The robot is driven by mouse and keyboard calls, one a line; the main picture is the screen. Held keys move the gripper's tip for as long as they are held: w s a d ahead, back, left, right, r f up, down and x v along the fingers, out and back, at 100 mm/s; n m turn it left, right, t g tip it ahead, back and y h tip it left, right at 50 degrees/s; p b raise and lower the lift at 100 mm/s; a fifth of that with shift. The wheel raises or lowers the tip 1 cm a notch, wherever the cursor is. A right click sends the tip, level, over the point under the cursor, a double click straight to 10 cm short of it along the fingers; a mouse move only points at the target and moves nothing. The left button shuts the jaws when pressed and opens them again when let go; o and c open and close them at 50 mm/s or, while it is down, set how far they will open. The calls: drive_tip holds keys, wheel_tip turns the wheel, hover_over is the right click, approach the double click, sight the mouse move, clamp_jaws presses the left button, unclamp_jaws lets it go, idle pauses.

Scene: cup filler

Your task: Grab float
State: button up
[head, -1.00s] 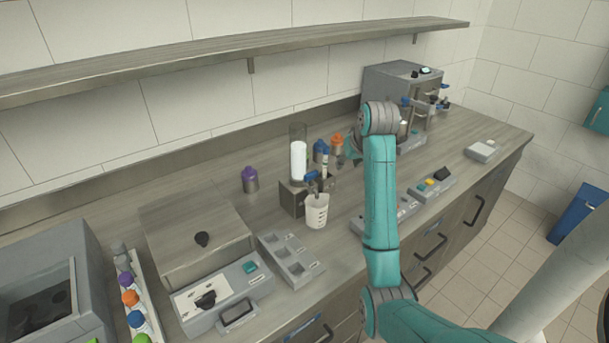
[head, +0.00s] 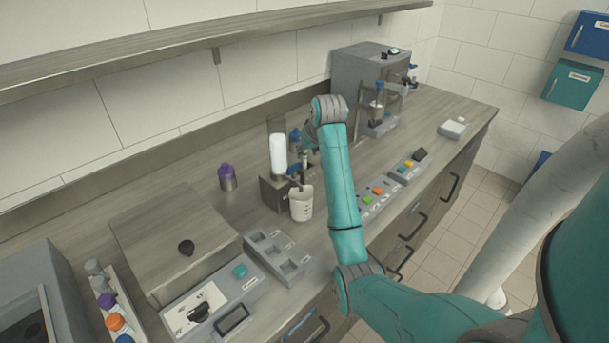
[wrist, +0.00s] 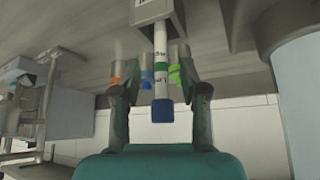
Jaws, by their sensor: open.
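A slim white rod with printed marks and a blue end, likely the float (wrist: 161,70), shows in the wrist view, reaching from a grey block (wrist: 155,12). It lies between the two dark fingers of my gripper (wrist: 160,82), which are apart on either side of it; I see no clear contact. In the head view the rod (head: 304,160) stands upright at the dispenser (head: 275,192), just behind a white beaker (head: 301,204). My gripper (head: 309,138) is beside the rod's top there, mostly hidden by my wrist.
A clear cylinder with white content (head: 278,150) stands on the dispenser. A purple-capped bottle (head: 227,177) is to its left. Orange, blue and green caps show behind my fingers in the wrist view. A button panel (head: 375,195) lies to the right, and a grey machine (head: 355,75) stands behind.

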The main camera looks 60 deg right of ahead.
sight(306, 153)
drive_tip(key=shift+x, duration=2)
drive_tip(key=shift+r, duration=0.1)
clamp_jaws()
